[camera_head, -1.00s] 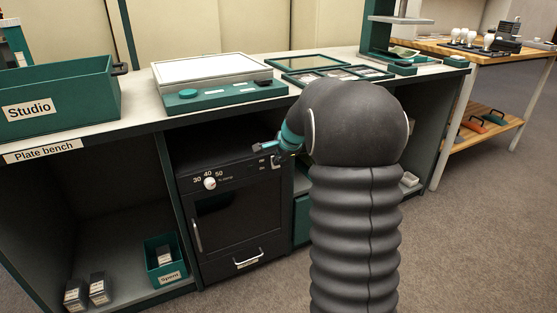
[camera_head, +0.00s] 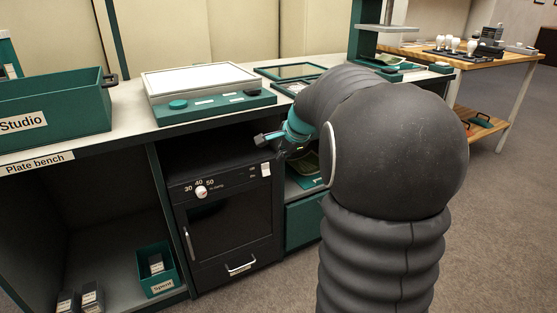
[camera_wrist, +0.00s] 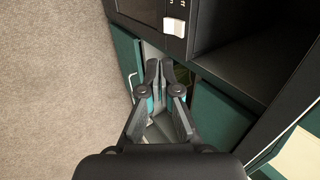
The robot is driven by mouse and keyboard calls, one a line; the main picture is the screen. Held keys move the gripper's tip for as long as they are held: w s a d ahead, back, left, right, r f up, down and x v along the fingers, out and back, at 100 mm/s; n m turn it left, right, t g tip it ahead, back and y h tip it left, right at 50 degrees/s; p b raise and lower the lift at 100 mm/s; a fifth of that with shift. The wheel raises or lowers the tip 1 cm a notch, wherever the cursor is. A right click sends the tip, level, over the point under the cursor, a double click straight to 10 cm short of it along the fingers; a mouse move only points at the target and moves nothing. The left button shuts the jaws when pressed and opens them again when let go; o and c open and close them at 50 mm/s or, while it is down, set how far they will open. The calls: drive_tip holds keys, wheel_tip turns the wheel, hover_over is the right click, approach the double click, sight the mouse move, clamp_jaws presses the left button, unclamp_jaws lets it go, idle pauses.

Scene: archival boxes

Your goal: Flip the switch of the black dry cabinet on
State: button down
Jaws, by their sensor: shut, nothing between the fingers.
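The black dry cabinet (camera_head: 228,222) stands under the bench, with a dial (camera_head: 201,192) and a dark window on its front. Its white rocker switch (camera_head: 266,170) is at the upper right of the front panel. The switch also shows at the top of the wrist view (camera_wrist: 174,27). My gripper (camera_head: 262,139) is in front of the cabinet's top right corner, above the switch and apart from it. In the wrist view my gripper (camera_wrist: 159,66) is shut and empty, its tips below the switch in the picture. I cannot read the switch's position for certain.
The bench top holds a green Studio box (camera_head: 50,108), a light box (camera_head: 200,85) and framed plates (camera_head: 291,71). A green drawer (camera_head: 304,220) is right of the cabinet. A small green bin (camera_head: 157,268) stands in the left bay. Carpet (camera_wrist: 50,90) is clear in front.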

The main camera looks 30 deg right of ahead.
drive_tip(key=shift+s+r, duration=0.3)
drive_tip(key=shift+r, duration=0.1)
drive_tip(key=m, duration=1.2)
drive_tip(key=f+m, duration=0.1)
drive_tip(key=m, duration=0.5)
drive_tip(key=shift+s+f+b, duration=0.1)
drive_tip(key=shift+s+b, duration=0.1)
drive_tip(key=shift+b, duration=0.2)
drive_tip(key=shift+f, duration=0.1)
